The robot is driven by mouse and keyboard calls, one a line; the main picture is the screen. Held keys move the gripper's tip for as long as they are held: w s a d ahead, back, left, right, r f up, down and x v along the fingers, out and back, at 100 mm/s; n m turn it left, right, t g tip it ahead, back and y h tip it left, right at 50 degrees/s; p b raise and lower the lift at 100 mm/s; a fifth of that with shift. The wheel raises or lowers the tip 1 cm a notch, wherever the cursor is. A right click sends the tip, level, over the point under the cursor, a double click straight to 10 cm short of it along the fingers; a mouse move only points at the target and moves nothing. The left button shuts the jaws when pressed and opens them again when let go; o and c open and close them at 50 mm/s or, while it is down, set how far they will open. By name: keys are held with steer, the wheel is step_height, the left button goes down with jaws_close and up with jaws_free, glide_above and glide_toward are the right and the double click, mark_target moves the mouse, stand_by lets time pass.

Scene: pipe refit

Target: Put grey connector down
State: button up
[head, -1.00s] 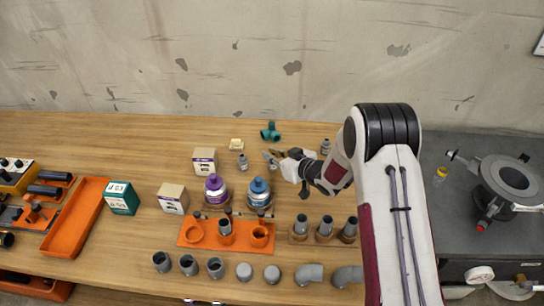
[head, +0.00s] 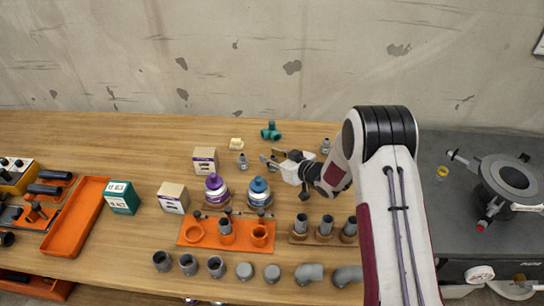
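My gripper (head: 271,156) is over the wooden table, right of the middle, pointing left. Its fingertips are small and dark in the head view, and I cannot tell whether they are apart or closed on something grey. Grey connectors (head: 188,264) stand in a row along the front of the table, with round grey caps (head: 244,271) and grey elbows (head: 309,273) to their right. An orange holder (head: 212,240) bears a grey pipe piece in its middle; a brown holder (head: 298,238) to its right bears several upright grey pipes.
Boxes (head: 173,198) and an orange tray (head: 77,218) lie left.

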steer(key=shift+r, duration=0.15)
steer(key=shift+s+d+r, duration=0.15)
steer(key=shift+s+d, duration=0.1)
steer(key=shift+d, duration=0.05)
steer(key=shift+v, duration=3.35)
